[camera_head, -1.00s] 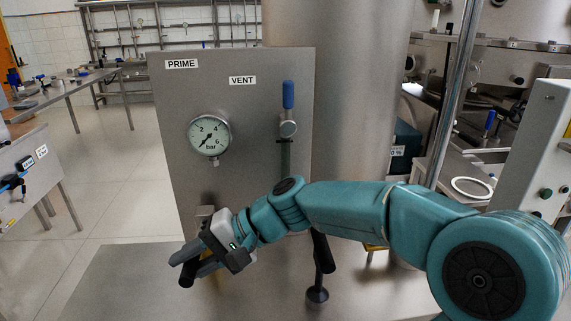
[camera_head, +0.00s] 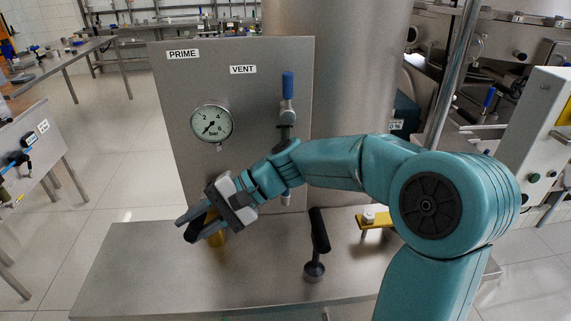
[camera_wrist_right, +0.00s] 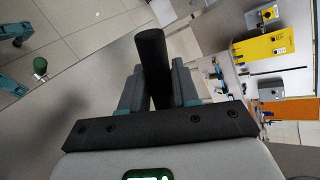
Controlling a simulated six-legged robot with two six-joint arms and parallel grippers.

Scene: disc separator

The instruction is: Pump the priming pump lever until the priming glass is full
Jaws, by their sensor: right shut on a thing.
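My right gripper (camera_head: 196,229) is shut on a black cylindrical lever grip, in front of the steel panel (camera_head: 240,62) below the PRIME label (camera_head: 183,54). In the right wrist view the black grip (camera_wrist_right: 153,60) stands between the two fingers. A brass-coloured part (camera_head: 217,237) shows just beneath the gripper; the rest of the lever is hidden by the gripper. The place below the blue-handled vent valve (camera_head: 288,85) is largely covered by my right arm, so I cannot tell the level in the priming glass. My left gripper is not in view.
A pressure gauge (camera_head: 211,124) on the panel has its needle at the low end. Another black handle (camera_head: 319,230) stands on the steel bench top (camera_head: 140,265), right of the gripper. A yellow part (camera_head: 376,220) lies further right. The bench's left side is clear.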

